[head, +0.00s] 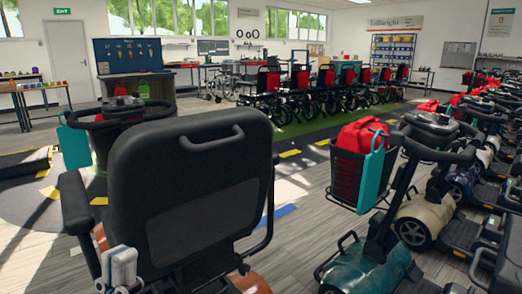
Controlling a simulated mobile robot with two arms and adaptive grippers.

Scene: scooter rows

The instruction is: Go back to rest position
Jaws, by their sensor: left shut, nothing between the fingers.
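My left gripper (122,266) shows at the bottom left, low behind the black scooter seat (190,180). It is pale grey, and its fingers are shut with nothing between them. It overlaps the left lower edge of the seat back in the picture; I cannot tell whether they touch. The seat back fills the near left of the view and hides much of the scooter in front of it. My right gripper is not in view.
A scooter with a black basket (360,172) holding a red bag (362,134) stands close on the right. More scooters line the right side. Wheelchairs with red bags (300,80) stand across the back. Grey floor (300,222) is open between the seat and the basket scooter.

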